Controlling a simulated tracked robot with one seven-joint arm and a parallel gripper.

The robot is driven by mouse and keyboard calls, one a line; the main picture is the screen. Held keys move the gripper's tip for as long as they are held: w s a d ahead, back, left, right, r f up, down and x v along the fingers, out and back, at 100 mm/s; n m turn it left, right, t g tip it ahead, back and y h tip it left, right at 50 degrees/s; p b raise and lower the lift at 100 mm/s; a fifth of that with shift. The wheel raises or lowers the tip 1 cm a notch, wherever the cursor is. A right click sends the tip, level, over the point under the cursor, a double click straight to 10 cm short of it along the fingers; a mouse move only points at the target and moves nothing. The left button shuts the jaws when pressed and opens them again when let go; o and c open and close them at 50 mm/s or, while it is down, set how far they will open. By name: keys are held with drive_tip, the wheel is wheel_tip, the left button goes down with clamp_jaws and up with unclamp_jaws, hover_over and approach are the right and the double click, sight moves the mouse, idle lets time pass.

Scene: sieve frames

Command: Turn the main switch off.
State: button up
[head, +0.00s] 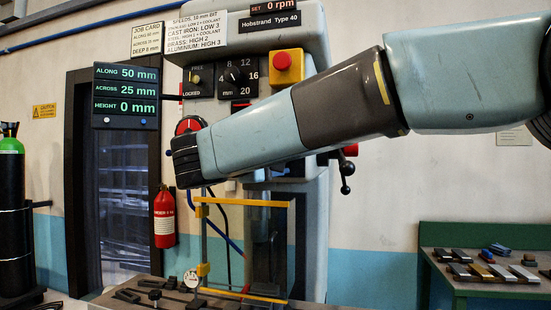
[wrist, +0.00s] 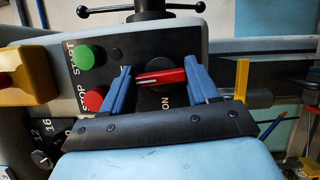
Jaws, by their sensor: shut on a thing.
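The main switch shows in the wrist view as a red handle (wrist: 160,77) on a dark round base. The handle lies nearly level across that picture, with a pale line along it. The lettering "ON" stands just below it there. My gripper (wrist: 159,72) has its two blue fingers at the two ends of the handle and is shut on it. In the head view my arm covers the switch and the gripper fingers.
A green START button (wrist: 86,57) and a red STOP button (wrist: 93,100) sit close left of my fingers in the wrist view. The yellow emergency-stop box (head: 287,67) is above my arm. The display (head: 275,7) reads 0 rpm. A black-knobbed lever (head: 346,178) stands right of the panel.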

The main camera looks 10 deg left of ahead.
drive_tip(key=shift+d+f+m+g, duration=0.1)
drive_tip(key=shift+f+m+g, duration=0.2)
drive_tip(key=shift+m, duration=0.3)
drive_tip(key=o, duration=1.1)
drive_tip(key=shift+r, duration=0.2)
drive_tip(key=shift+c, duration=0.2)
drive_tip(key=v, duration=1.3)
drive_tip(key=shift+s, duration=0.35)
drive_tip(key=shift+f, duration=0.1)
